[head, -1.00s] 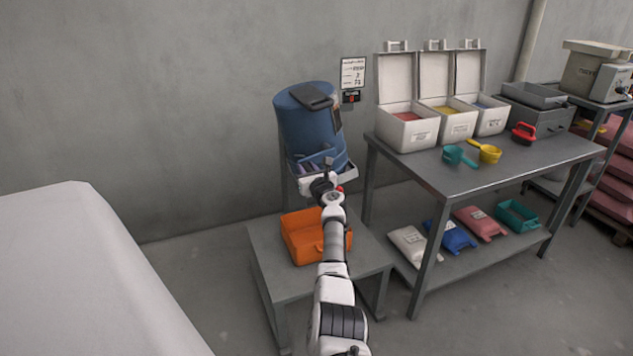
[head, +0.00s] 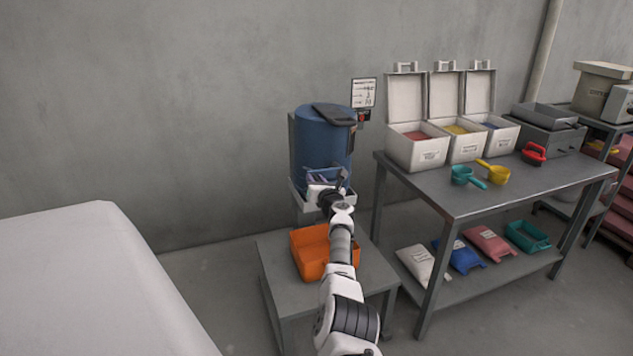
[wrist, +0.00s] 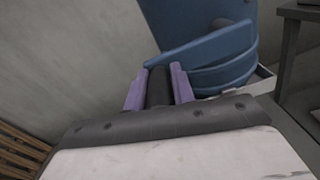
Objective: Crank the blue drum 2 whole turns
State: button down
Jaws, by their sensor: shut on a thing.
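The blue drum (head: 312,150) stands upright against the wall in the head view, with a dark hatch on its top. It also shows in the wrist view (wrist: 185,20), with a blue crank arm (wrist: 200,45) across its near side. My gripper (wrist: 158,90) has purple fingers shut on a dark crank handle (wrist: 158,84) between them. In the head view my gripper (head: 318,180) is at the drum's lower front, and my wrist hides part of the crank.
An orange bin (head: 310,255) sits on a low grey table (head: 275,250) below the drum. A metal bench (head: 460,205) with lidded boxes and scoops stands to the right. A white surface (head: 90,280) fills the lower left. A wall card (head: 364,92) hangs beside the drum.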

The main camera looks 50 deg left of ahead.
jog(key=c, duration=1.2)
grip_release()
jog(key=shift+s+a+r, duration=0.2)
jog(key=shift+o, duration=0.2)
jog(key=shift+w+d+f, duration=0.1)
jog(key=shift+w, duration=0.05)
jog(key=shift+d+p, duration=0.1)
jog(key=shift+p, duration=0.3)
jog(key=p, duration=0.1)
jog(key=d+p, duration=0.1)
jog(key=p, duration=0.1)
jog(key=shift+s+d+r, duration=0.25)
jog(key=shift+s+d, duration=0.05)
jog(key=shift+s, duration=0.05)
jog(key=p+v, duration=0.3)
jog(key=v, duration=0.9)
jog(key=shift+f, duration=0.2)
jog(key=shift+s+a, duration=0.1)
jog(key=shift+a, duration=0.05)
